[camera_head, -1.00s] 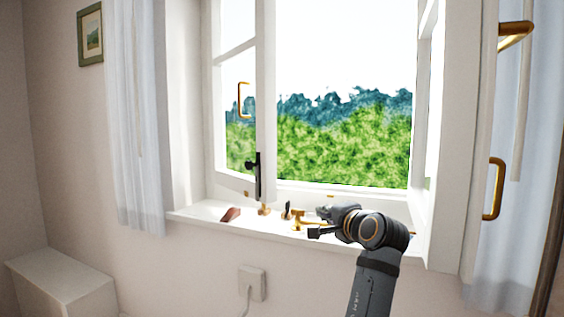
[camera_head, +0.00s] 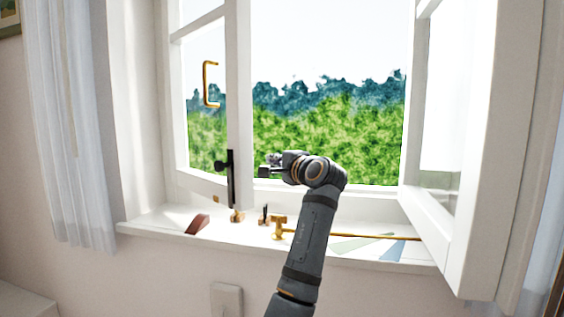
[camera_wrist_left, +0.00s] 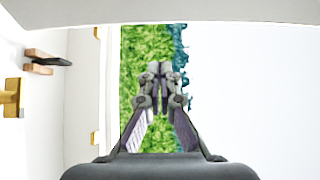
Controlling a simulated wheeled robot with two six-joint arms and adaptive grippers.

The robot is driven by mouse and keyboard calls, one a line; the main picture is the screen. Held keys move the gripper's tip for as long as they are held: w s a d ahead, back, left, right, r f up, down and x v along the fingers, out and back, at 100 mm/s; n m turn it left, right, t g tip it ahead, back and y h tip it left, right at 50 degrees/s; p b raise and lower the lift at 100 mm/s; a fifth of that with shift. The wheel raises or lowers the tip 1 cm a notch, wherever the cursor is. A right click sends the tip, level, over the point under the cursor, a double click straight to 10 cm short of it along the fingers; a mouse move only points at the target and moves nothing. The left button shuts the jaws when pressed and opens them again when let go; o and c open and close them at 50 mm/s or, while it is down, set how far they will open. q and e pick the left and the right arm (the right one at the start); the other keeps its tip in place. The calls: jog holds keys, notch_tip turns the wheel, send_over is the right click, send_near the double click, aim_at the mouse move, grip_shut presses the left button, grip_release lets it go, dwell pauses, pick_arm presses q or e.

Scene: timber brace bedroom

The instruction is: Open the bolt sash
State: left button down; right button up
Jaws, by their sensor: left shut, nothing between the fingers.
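The right sash (camera_head: 485,140) stands swung wide into the room. My right gripper is not in view.
The white sill (camera_head: 160,221) holds a brown wedge (camera_head: 197,224), small brass and dark pieces, a brass rod (camera_head: 360,236) and flat green and blue pieces. A white curtain (camera_head: 70,140) hangs at the left. A wall plate (camera_head: 227,298) is below the sill.

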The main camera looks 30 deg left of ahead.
pick_arm(q)
jog(key=s+a, duration=0.2)
jog(key=s, duration=0.1)
jog(key=shift+a, duration=0.2)
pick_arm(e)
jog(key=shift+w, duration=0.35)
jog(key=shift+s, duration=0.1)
